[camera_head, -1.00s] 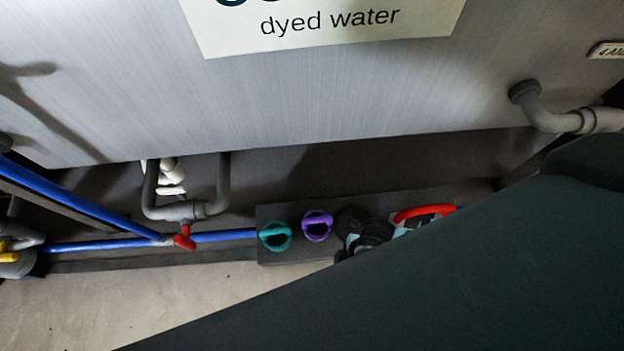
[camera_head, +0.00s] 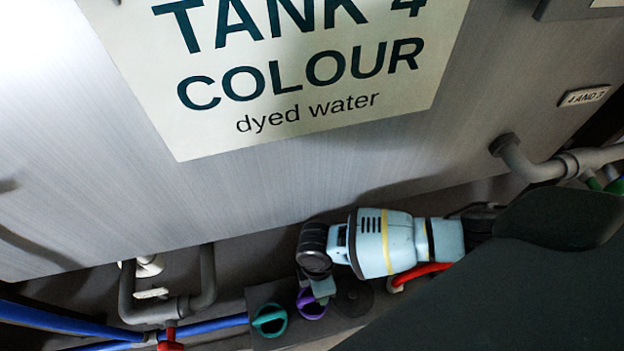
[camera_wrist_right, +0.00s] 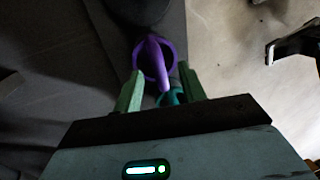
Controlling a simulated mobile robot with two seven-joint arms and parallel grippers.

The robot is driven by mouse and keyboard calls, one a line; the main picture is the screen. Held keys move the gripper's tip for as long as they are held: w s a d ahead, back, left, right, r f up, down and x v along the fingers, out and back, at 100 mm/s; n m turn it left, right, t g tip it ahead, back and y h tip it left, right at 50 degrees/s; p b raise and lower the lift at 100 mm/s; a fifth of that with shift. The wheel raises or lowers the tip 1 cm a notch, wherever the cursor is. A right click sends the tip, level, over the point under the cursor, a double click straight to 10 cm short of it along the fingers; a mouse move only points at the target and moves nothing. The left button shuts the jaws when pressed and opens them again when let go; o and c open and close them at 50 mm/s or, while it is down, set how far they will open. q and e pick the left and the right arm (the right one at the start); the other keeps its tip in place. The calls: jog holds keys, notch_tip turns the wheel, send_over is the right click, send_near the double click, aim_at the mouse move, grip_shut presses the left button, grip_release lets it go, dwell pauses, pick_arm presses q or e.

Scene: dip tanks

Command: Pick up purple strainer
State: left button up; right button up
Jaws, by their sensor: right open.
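The purple strainer (camera_head: 311,305) sits on a dark block at the bottom middle of the head view, partly hidden by my right wrist. In the right wrist view the purple strainer (camera_wrist_right: 169,58) shows as a round rim with an upright handle. My right gripper (camera_wrist_right: 161,70) is open, with one green finger on each side of the handle's lower end. I see gaps between fingers and handle; the depth is hard to judge. In the head view the right fingertips are hidden behind the wrist. My left gripper is not in view.
A teal strainer (camera_head: 269,320) stands close beside the purple one, and shows between the fingers in the wrist view (camera_wrist_right: 172,97). A red handle (camera_head: 420,272) lies to the right. The tank wall (camera_head: 240,195), grey pipes (camera_head: 160,313) and a red valve (camera_head: 171,339) are close by.

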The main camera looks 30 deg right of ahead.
jog(key=shift+s+a+f+b, duration=0.1)
jog(key=shift+a+f+b, duration=0.1)
jog(key=shift+f+b, duration=0.45)
jog(key=shift+a+f+b, duration=0.15)
jog(key=shift+f+b, duration=0.2)
jog(key=shift+f, duration=0.65)
jog(key=shift+s+a+f+b, duration=0.1)
jog(key=shift+a+f+b, duration=0.1)
jog(key=shift+f+b, duration=0.45)
jog(key=shift+f, duration=0.55)
jog(key=shift+r, duration=0.1)
jog(key=c, duration=0.7)
grip_shut()
